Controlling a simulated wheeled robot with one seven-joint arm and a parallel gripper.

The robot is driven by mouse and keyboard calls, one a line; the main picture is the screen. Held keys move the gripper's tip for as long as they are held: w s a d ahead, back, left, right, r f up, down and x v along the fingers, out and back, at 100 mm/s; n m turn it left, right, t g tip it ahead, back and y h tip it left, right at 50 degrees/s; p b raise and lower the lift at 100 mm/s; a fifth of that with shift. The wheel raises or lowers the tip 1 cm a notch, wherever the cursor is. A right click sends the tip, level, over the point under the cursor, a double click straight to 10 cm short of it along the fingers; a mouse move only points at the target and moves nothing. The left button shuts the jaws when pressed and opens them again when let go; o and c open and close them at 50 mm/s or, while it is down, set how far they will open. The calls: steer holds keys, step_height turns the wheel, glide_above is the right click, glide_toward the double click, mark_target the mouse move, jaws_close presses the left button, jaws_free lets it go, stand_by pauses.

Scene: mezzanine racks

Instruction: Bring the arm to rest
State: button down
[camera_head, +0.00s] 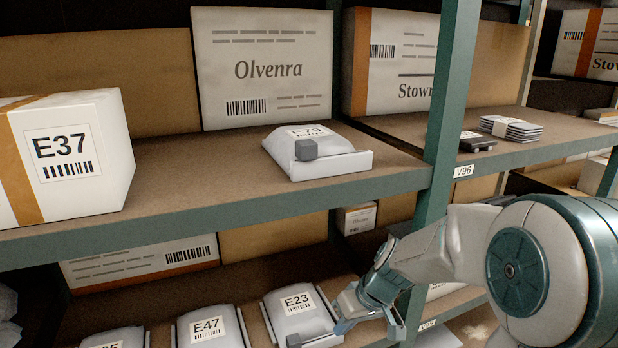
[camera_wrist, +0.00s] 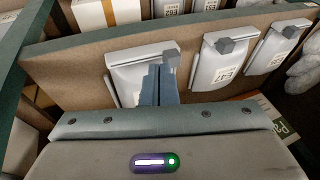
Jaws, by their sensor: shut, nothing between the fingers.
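My arm (camera_head: 450,245) reaches in from the right, in front of the rack, bent down toward the lower shelf. My gripper (camera_head: 345,324) is low, just in front of the grey package labelled E23 (camera_head: 298,312). In the wrist view my gripper (camera_wrist: 159,75) has its fingers together with nothing held, and they overlap the nearest grey package. Whether the fingers touch that package I cannot tell.
A green rack post (camera_head: 449,100) stands close to my arm. Package E47 (camera_head: 211,328) lies on the lower shelf, left of E23.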

steer(key=s+d+r+m+h+p, duration=0.2)
steer(key=s+d+r, duration=0.1)
steer(key=s+r, duration=0.4)
steer(key=s+d+r+m+t+h+p, duration=0.1)
steer(key=s+d+r+m+h+p, duration=0.1)
steer(key=s+r, duration=0.5)
steer(key=s+d+m+p, duration=0.1)
steer(key=s+d, duration=0.1)
steer(key=shift+s+d+h+p, duration=0.15)
steer(key=shift+s+h+p, duration=0.2)
steer(key=shift+h, duration=0.05)
